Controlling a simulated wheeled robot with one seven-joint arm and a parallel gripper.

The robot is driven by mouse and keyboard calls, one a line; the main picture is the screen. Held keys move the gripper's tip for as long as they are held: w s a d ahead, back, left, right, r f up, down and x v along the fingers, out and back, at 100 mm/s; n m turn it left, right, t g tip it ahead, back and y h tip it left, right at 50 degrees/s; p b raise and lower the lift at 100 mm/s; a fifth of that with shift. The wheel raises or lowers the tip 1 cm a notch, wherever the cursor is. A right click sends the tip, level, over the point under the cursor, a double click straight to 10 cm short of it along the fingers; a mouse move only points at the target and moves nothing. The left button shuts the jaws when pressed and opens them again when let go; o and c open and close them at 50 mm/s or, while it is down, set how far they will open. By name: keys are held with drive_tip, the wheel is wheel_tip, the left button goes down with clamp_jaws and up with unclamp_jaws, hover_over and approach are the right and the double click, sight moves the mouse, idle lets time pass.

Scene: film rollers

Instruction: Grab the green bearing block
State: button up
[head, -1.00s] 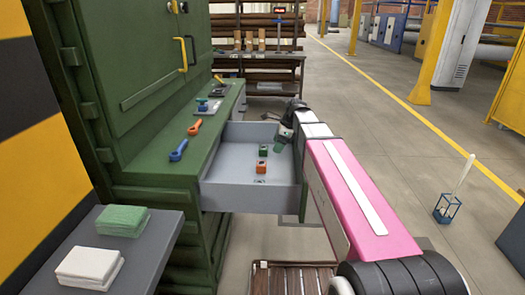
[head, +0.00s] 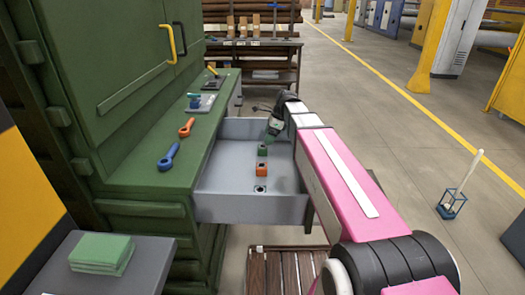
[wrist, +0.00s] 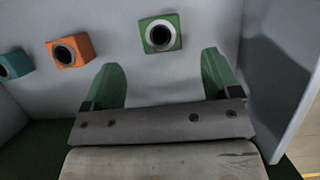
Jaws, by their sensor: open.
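The green bearing block (head: 263,150) stands in the open grey drawer, behind the orange block. In the wrist view the green bearing block (wrist: 160,34) shows its round dark bore and lies just beyond the fingertips, between their lines. My gripper (wrist: 163,75) is open and empty, with its two green fingers apart. In the head view my gripper (head: 271,131) is at the drawer's far right part, close to the green block. I see no contact between them.
An orange bearing block (wrist: 70,50) and a teal one (wrist: 14,65) stand left of the green block in the wrist view. The drawer's wall (head: 250,208) encloses them. Blue (head: 168,158) and orange (head: 187,127) tools lie on the green bench top.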

sight(263, 147)
drive_tip(key=shift+x, duration=3.95)
drive_tip(key=shift+d, duration=0.1)
drive_tip(key=c, duration=1.3)
drive_tip(key=shift+r, duration=0.15)
